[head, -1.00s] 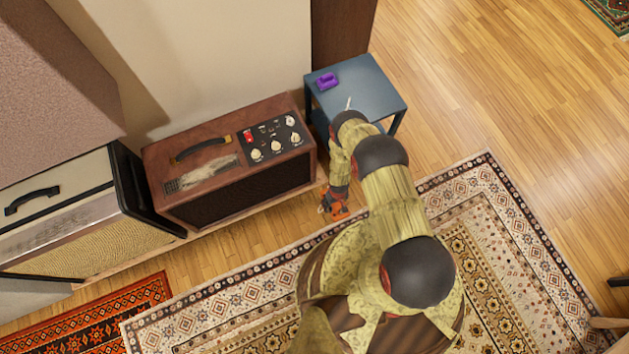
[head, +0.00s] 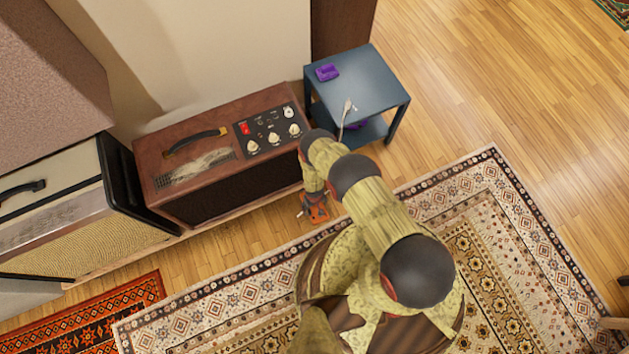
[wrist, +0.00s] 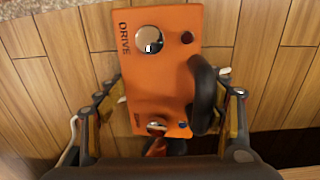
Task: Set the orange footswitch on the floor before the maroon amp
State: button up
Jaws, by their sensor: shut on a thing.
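My gripper (head: 308,206) is shut on the orange footswitch (head: 319,213), low by the front right corner of the maroon amp (head: 225,198). In the wrist view my gripper's fingers (wrist: 170,100) flank the orange footswitch (wrist: 165,80), which shows the word DRIVE, a round chrome button, a dark knob and a black curved part along its right side. Wooden floor lies beneath it; I cannot tell whether it touches the floor. The maroon amp stands against the wall with its dark grille facing the floor area. My arm hides part of the gripper in the head view.
A blue-grey side table (head: 375,85) with a purple item (head: 327,72) stands right of the amp. A cream amp (head: 85,225) stands left. A patterned rug (head: 480,200) and a red rug (head: 115,308) lie in front. A wood floor strip (head: 240,232) before the amp is clear.

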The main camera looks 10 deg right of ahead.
jog(key=shift+f, duration=0.65)
jog(key=shift+r, duration=0.1)
jog(key=o, duration=1.8)
notch_tip(320, 180, up, 12)
jog(key=p, duration=0.6)
